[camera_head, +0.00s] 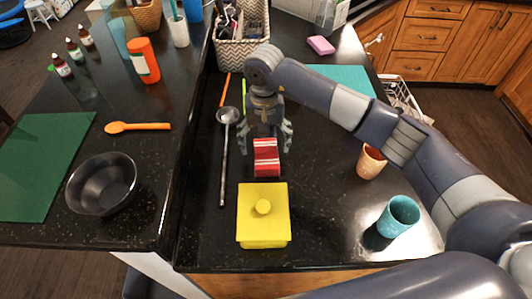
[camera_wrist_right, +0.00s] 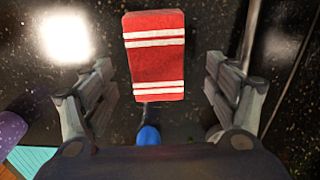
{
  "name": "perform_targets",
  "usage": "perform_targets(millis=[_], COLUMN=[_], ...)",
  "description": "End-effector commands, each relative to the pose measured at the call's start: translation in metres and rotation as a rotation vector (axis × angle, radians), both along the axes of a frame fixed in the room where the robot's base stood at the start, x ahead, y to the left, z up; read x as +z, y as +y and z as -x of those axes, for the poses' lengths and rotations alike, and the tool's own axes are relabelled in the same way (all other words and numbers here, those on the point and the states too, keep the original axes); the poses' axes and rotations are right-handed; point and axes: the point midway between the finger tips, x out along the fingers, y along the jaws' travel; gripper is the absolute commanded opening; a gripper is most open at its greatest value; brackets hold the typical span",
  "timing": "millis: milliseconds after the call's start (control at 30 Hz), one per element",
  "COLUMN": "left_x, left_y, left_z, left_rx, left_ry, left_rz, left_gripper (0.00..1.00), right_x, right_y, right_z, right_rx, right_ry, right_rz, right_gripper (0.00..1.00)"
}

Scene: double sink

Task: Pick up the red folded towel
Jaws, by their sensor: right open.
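The red folded towel (camera_head: 266,160) with white stripes lies on the black counter, just behind the yellow lidded box. It also shows in the right wrist view (camera_wrist_right: 155,60), at the top middle between the lines of the fingers. My right gripper (camera_head: 267,138) is above and just behind the towel in the head view, pointing down. Its fingers are spread wide and empty in the right wrist view (camera_wrist_right: 163,85), one on each side of the towel's near end. I cannot tell the exact height between fingertips and towel. My left gripper is not in view.
A yellow lidded box (camera_head: 263,222) stands in front of the towel. A ladle (camera_head: 225,150) lies close to its left. An orange cup (camera_head: 371,162) and a teal cup (camera_head: 398,217) stand to the right. A black bowl (camera_head: 101,184) is at the left. A utensil basket (camera_head: 242,45) stands behind.

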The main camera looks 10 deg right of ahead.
Motion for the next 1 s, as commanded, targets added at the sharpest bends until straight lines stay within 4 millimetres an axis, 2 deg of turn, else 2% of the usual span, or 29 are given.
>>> perform_targets(millis=[100,300,567,600,800,1000], left_x=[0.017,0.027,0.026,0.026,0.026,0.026], left_y=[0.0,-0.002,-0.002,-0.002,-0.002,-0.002], left_z=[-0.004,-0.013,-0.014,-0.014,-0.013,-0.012], left_rx=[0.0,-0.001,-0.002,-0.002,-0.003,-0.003], left_ry=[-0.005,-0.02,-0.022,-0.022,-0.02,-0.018], left_rz=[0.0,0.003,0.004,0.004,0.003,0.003], left_gripper=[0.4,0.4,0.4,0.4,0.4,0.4], right_x=[-0.012,-0.038,-0.044,-0.044,-0.043,-0.043], right_y=[-0.002,-0.003,-0.003,-0.003,-0.003,-0.003], right_z=[0.004,0.004,0.003,0.003,0.003,0.003], right_rx=[-0.002,0.0,0.0,0.0,0.0,0.0], right_ry=[0.006,0.004,0.0,0.0,0.001,0.001], right_rz=[0.0,-0.001,0.0,0.0,0.0,0.0], right_gripper=[0.8,0.8,0.8,0.78,0.32,0.32])
